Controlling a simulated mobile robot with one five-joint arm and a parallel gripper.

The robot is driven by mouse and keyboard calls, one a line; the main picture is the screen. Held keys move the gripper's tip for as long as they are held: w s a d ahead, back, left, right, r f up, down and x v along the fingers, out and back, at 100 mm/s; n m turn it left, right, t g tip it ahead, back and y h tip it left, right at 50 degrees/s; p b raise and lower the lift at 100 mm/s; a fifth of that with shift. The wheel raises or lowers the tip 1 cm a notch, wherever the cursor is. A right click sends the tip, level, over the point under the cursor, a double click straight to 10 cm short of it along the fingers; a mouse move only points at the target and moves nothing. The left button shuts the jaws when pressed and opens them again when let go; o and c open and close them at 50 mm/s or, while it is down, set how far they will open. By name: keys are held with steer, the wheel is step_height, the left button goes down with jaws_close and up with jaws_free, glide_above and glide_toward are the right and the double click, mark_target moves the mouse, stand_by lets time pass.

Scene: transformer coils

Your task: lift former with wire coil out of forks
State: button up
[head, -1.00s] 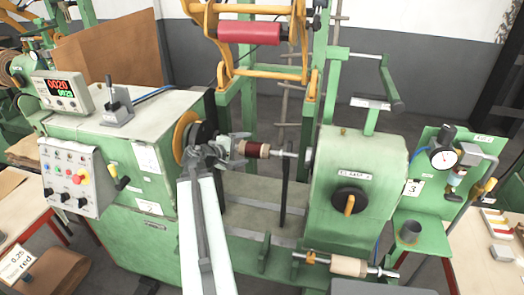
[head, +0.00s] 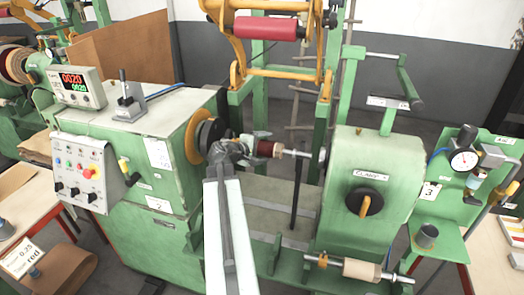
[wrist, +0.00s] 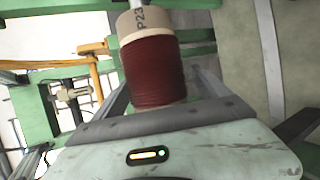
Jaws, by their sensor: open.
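The former with its dark red wire coil (head: 268,149) sits on a horizontal metal rod between the round faceplate and the green tailstock. In the wrist view the coil (wrist: 153,78) is large, with a tan former end marked "P23" (wrist: 145,20) above it. My gripper (head: 248,143) is at the left part of the former in the head view and partly hides it. In the wrist view its open fingers (wrist: 163,88) show on either side of the coil. They do not appear closed on it. I cannot make out clear forks around this former.
The headstock with yellow-rimmed faceplate (head: 198,140) is close on the left, the tailstock (head: 365,195) on the right. A dark upright bar (head: 297,190) stands beside the rod. A bare former (head: 362,269) lies low at front right.

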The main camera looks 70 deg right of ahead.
jaws_close()
steer(key=shift+r, duration=0.1)
step_height(320, 180, up, 18)
steer(key=p, duration=1.8)
